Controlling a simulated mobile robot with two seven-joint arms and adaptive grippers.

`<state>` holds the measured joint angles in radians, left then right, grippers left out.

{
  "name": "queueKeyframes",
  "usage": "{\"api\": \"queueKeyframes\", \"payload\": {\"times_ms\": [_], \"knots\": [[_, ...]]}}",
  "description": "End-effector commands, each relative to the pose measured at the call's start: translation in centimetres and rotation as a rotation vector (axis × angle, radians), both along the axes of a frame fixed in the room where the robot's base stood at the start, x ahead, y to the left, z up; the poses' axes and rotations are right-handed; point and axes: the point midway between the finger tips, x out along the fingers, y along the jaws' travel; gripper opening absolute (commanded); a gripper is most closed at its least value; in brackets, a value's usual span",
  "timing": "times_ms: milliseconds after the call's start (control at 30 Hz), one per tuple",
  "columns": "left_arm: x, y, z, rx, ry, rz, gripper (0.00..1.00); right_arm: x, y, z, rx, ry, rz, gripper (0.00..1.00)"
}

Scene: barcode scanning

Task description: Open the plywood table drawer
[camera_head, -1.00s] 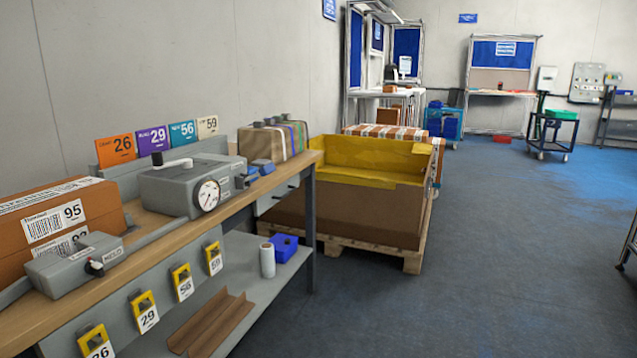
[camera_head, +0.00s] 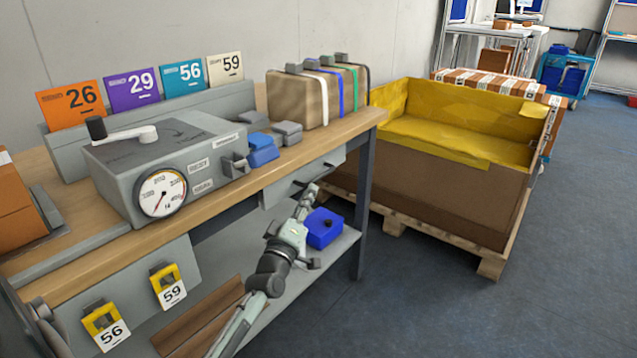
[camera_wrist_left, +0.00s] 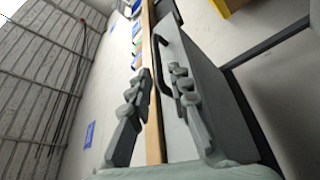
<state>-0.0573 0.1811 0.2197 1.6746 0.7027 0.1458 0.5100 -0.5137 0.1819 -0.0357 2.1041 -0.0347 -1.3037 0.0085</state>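The table has a plywood top (camera_head: 215,190) and a grey frame. Its grey drawer (camera_head: 328,170) sits under the right end of the top and looks closed. My left gripper (camera_head: 307,203) is just in front of the drawer's lower left part. In the left wrist view, the gripper (camera_wrist_left: 163,85) is open and empty, with its fingers apart. The dark bar handle (camera_wrist_left: 163,58) on the grey drawer front (camera_wrist_left: 205,75) lies just beyond the fingertips, in line with the gap. I cannot tell whether they touch. My right gripper is not in view.
A grey device with a gauge (camera_head: 160,192) and a strapped box (camera_head: 305,98) stand on the tabletop. A blue box (camera_head: 323,228) is on the lower shelf (camera_head: 345,242) beside my gripper. A table leg (camera_head: 364,215) and yellow-lined crate (camera_head: 450,190) are at right.

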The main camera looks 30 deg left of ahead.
Motion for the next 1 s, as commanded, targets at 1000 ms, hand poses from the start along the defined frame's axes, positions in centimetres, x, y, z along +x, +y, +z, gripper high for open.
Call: {"api": "queueKeyframes", "payload": {"times_ms": [1000], "knots": [[6.7, 1.7, 1.5, 0.005, 0.003, -0.001, 0.0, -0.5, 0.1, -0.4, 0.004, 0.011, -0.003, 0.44]]}}
